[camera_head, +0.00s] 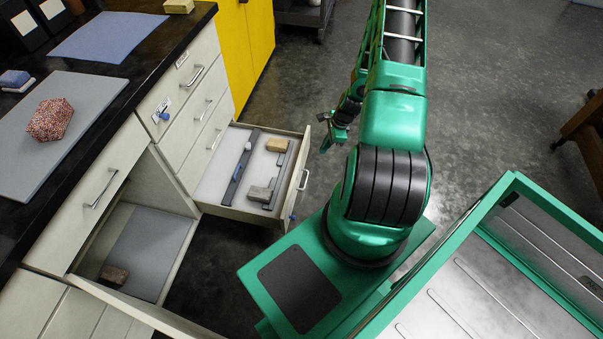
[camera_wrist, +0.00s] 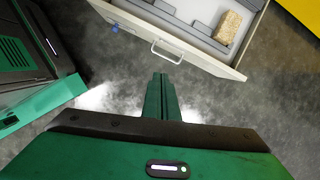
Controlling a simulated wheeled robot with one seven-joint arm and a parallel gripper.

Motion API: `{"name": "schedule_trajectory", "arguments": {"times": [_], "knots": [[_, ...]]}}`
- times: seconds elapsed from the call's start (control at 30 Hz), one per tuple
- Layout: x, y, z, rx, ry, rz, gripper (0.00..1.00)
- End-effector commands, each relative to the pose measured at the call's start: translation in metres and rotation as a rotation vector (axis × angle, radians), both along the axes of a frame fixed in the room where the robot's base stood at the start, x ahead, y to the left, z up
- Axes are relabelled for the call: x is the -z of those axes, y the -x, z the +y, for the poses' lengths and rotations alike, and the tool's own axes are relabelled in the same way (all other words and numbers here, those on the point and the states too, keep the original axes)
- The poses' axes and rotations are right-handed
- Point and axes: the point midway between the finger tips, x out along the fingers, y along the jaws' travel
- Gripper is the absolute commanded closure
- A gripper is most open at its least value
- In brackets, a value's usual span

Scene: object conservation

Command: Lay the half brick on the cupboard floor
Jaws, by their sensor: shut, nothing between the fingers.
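A small reddish-brown block (camera_head: 113,274), which looks like the half brick, lies on the floor of the open cupboard, near its front left corner. A grey mat or panel (camera_head: 150,250) covers much of the cupboard floor (camera_head: 174,262) beside it. My gripper (camera_head: 327,143) is out over the room floor, to the right of the open drawer and well away from the cupboard. In the wrist view its fingers (camera_wrist: 160,78) are together with nothing between them. The brown block is not in the wrist view.
An open drawer (camera_head: 213,190) holds a tan block (camera_head: 277,145), a grey piece (camera_head: 260,193) and dividers; the wrist view shows its front (camera_wrist: 190,60). A red speckled block (camera_head: 50,120) sits on a grey board on the counter. The cupboard door (camera_head: 130,305) stands open.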

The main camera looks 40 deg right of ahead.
Motion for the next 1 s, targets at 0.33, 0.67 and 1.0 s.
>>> {"name": "schedule_trajectory", "arguments": {"times": [0.33, 0.67, 1.0], "knots": [[0.077, 0.007, 0.018, 0.277, -0.105, -0.024, 1.0], [0.108, -0.001, 0.025, 0.297, -0.113, -0.025, 1.0], [0.166, -0.019, 0.04, 0.294, -0.112, -0.026, 1.0]]}}
